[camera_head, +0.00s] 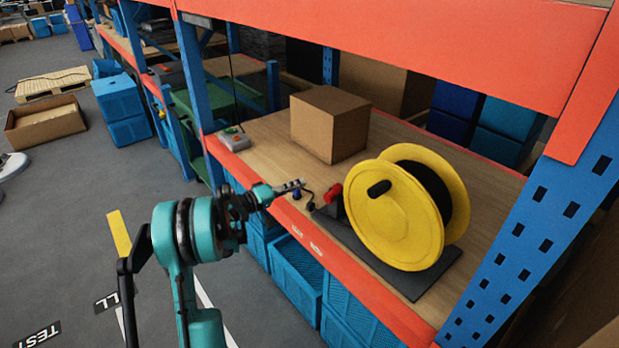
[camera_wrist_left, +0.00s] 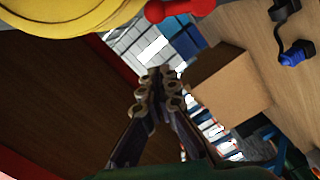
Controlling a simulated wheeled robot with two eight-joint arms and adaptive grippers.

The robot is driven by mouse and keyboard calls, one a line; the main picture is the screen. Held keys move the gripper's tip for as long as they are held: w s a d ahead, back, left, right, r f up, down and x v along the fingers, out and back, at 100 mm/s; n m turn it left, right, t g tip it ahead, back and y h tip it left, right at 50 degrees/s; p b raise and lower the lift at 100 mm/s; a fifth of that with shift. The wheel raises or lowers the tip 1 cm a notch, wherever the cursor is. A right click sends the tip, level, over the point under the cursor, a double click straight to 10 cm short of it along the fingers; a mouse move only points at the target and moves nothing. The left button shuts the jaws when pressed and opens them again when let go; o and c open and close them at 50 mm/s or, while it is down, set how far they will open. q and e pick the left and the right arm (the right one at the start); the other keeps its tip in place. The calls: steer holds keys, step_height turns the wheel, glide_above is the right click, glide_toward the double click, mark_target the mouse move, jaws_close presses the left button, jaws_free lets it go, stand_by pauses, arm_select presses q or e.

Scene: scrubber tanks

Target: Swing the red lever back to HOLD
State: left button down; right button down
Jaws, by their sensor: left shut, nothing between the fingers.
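The red lever (camera_head: 333,193) sits on a dark base at the left side of a yellow reel (camera_head: 392,215) on the shelf. A red knobbed part (camera_wrist_left: 180,9) shows at the top edge of the left wrist view, beside the yellow reel rim (camera_wrist_left: 70,25). My left gripper (camera_head: 301,185) is shut and empty, a little left of the lever and apart from it. Its closed fingers (camera_wrist_left: 157,88) show in the left wrist view with nothing between them. Small white labels (camera_head: 297,231) on the shelf edge are too small to read. My right gripper is not in view.
A cardboard box (camera_head: 329,124) stands behind the lever on the wooden shelf (camera_head: 270,137). A small blue plug (camera_wrist_left: 293,56) with a black cable lies near the gripper. A grey control box (camera_head: 234,139) sits at the left. The orange front beam (camera_head: 280,212) runs below my arm.

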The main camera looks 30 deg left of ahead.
arm_select(q)
steer(key=shift+v, duration=1)
